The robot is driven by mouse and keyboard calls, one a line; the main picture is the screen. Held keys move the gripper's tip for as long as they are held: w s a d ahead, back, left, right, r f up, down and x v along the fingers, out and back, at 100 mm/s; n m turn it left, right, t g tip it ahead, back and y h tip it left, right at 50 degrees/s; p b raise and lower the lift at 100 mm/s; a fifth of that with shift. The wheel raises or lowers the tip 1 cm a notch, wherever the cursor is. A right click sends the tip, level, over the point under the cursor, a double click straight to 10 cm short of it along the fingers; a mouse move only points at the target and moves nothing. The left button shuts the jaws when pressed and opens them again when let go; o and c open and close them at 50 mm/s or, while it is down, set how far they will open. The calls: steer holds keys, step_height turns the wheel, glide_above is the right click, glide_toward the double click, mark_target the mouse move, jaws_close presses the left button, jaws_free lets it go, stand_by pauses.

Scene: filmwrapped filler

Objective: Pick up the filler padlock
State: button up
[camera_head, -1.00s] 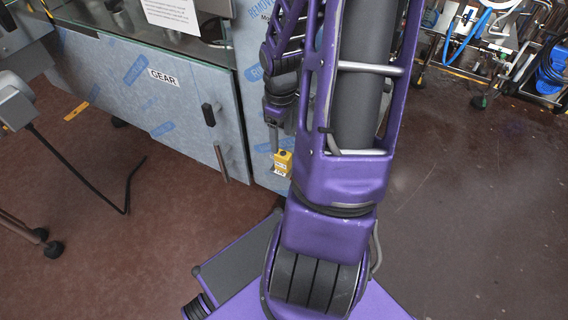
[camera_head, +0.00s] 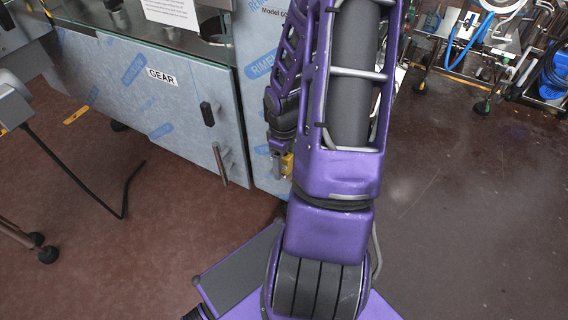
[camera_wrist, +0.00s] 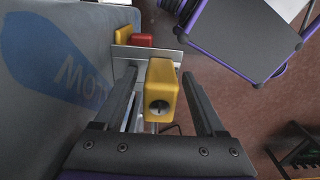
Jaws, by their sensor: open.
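A yellow padlock (camera_wrist: 162,92) with a round keyhole facing the camera shows in the wrist view, between the two fingers of my gripper (camera_wrist: 158,76). The fingers are open, with a visible gap on each side of the padlock. In the head view the yellow padlock (camera_head: 287,163) hangs low at the front of the cabinet, partly hidden by my gripper (camera_head: 278,160) and arm. In the wrist view a metal plate (camera_wrist: 172,55) lies beyond the padlock, with a red piece (camera_wrist: 141,40) and another yellow piece (camera_wrist: 124,34) beside it.
The film-wrapped cabinet (camera_head: 165,100) with a GEAR label and dark handle (camera_head: 207,114) stands close to my gripper. Its blue-marked panel (camera_wrist: 50,65) fills the wrist view's left. A grey machine part (camera_head: 14,100) with a cable stands at left.

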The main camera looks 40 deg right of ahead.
steer(key=shift+c, duration=0.3)
jaws_close()
